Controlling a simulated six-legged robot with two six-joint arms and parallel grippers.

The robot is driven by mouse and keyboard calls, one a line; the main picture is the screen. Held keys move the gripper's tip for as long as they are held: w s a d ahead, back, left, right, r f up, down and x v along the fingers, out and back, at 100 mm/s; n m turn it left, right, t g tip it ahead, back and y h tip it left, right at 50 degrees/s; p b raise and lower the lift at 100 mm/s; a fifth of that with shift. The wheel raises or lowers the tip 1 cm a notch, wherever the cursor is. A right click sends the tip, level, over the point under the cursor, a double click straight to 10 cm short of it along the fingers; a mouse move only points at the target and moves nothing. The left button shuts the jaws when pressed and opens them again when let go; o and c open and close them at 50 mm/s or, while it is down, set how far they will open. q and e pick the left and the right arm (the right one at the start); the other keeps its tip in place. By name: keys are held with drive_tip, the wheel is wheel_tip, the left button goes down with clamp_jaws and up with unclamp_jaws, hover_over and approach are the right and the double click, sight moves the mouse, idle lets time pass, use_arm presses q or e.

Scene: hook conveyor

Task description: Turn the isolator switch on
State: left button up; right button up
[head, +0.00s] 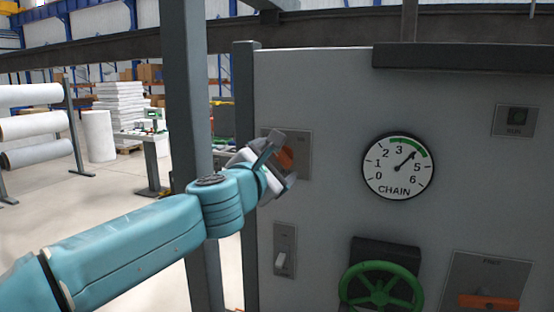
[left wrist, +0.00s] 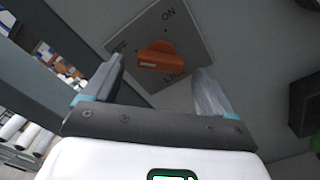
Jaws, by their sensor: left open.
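The isolator switch is an orange knob (head: 286,156) on a square grey plate (head: 305,143) at the panel's left side. In the left wrist view the knob (left wrist: 162,55) shows whole, with ON printed towards the plate's top and other lettering at the left and below. A pale mark on the knob lies at its left end, away from ON. My left gripper (head: 280,166) is open in front of the plate. In the left wrist view its fingers stand either side of the knob, apart from it in the picture; the depth gap is unclear. My right gripper is out of view.
A dial marked CHAIN (head: 398,166) is to the right. A pale toggle switch (head: 281,262) sits below the isolator. A green handwheel (head: 381,290) and an orange part (head: 489,302) are lower right. A grey post (head: 187,100) stands left, close to my left arm.

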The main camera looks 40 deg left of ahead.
use_arm(q)
drive_tip(key=shift+w, duration=0.95)
drive_tip(key=shift+s+a, duration=0.25)
drive_tip(key=shift+w+d, duration=0.1)
drive_tip(key=shift+w, duration=0.1)
drive_tip(key=shift+c, duration=1.2)
drive_tip(key=shift+w, duration=0.1)
drive_tip(key=c, duration=0.8)
drive_tip(key=shift+f, duration=0.1)
